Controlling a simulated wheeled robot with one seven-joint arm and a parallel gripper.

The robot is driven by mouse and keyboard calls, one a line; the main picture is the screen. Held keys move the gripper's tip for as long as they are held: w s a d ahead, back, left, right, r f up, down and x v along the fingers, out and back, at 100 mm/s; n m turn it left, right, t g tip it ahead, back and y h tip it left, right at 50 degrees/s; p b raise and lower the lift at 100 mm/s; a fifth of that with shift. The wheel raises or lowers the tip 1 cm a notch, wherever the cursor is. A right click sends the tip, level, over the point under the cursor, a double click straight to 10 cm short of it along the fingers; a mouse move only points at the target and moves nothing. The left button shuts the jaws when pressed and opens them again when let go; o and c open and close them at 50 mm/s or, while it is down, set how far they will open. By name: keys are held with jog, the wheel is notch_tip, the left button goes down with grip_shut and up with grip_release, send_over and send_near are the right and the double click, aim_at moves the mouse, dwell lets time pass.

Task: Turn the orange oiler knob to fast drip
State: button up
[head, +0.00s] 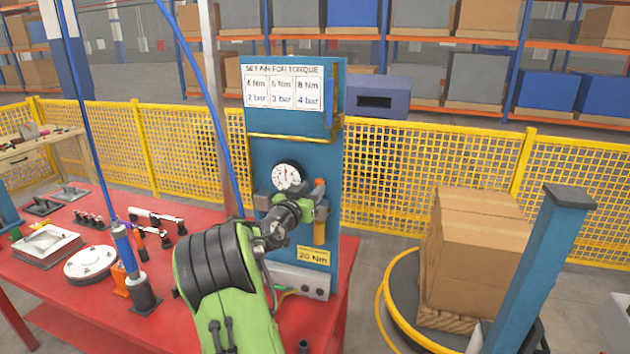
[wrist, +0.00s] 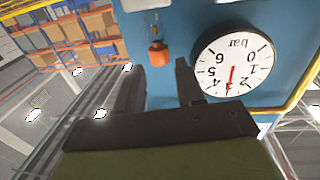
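The orange oiler knob (wrist: 158,53) shows in the wrist view on the blue panel, with a clear part and a metal fitting next to it. In the head view the knob (head: 319,184) is right of the gauge, just above my gripper (head: 305,205). In the wrist view my gripper (wrist: 157,72) is open and empty. The knob appears beyond the fingertips, in line with the gap between them, with no visible contact. The knob's drip setting cannot be read.
A round white pressure gauge (head: 287,176) sits close beside the knob; it also shows in the wrist view (wrist: 230,62). The blue panel (head: 262,153) carries a torque chart (head: 284,87). The red table (head: 90,315) holds several tools at left. Boxes (head: 480,240) stand at right.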

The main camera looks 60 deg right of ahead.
aim_at(318, 184)
jog(key=d, duration=0.3)
jog(key=shift+d, duration=0.25)
jog(key=shift+w+a, duration=0.1)
jog(key=shift+c, duration=0.3)
grip_shut()
